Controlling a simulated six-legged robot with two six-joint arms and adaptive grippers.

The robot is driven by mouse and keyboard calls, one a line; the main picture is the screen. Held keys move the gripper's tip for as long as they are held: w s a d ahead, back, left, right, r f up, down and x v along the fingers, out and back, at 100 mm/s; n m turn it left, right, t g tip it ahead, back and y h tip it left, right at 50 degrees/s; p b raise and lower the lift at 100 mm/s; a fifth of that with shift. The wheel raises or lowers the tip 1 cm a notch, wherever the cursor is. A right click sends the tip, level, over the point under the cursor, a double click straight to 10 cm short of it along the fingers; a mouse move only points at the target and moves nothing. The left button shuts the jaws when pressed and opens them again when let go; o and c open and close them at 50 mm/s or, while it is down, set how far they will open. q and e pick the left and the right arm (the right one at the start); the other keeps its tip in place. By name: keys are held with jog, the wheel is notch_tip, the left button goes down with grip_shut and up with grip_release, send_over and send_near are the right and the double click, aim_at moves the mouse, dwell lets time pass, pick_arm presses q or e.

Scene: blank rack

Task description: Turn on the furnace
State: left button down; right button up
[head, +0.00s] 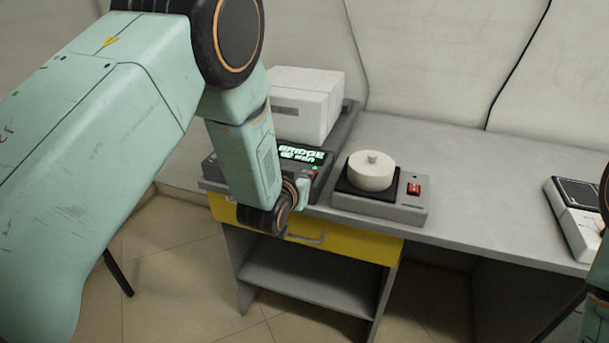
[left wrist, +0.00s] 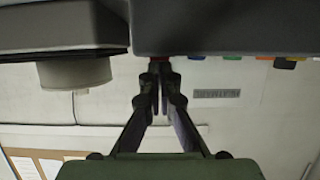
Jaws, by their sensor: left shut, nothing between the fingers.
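A grey device with a lit green display (head: 302,154) stands on the bench, with a white box (head: 306,103) behind it. I take this unit for the furnace, but no readable label confirms it. A small red button (head: 313,177) and a green light sit at its right front. My left gripper (head: 304,192) is shut and empty in front of that corner, partly hidden by my arm. My right gripper is not in view.
To the right, a hot-plate-like base (head: 382,205) carries a round white lidded pot (head: 371,172) and has a red switch (head: 413,188). A white and black device (head: 577,215) lies at the far right. The bench (head: 480,180) between is clear. A yellow drawer (head: 345,243) is below.

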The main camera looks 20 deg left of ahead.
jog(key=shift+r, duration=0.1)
pick_arm(q)
jog(key=shift+r+p, duration=0.35)
jog(key=shift+p, duration=0.1)
jog(key=shift+r+p, duration=0.3)
jog(key=shift+r, duration=0.1)
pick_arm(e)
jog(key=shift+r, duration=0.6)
pick_arm(q)
jog(key=r+p+v, duration=0.1)
jog(key=p+v, duration=0.2)
jog(key=v, duration=0.8)
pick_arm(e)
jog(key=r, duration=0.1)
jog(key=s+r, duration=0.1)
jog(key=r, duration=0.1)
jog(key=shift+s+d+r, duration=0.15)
pick_arm(q)
jog(key=shift+r, duration=0.1)
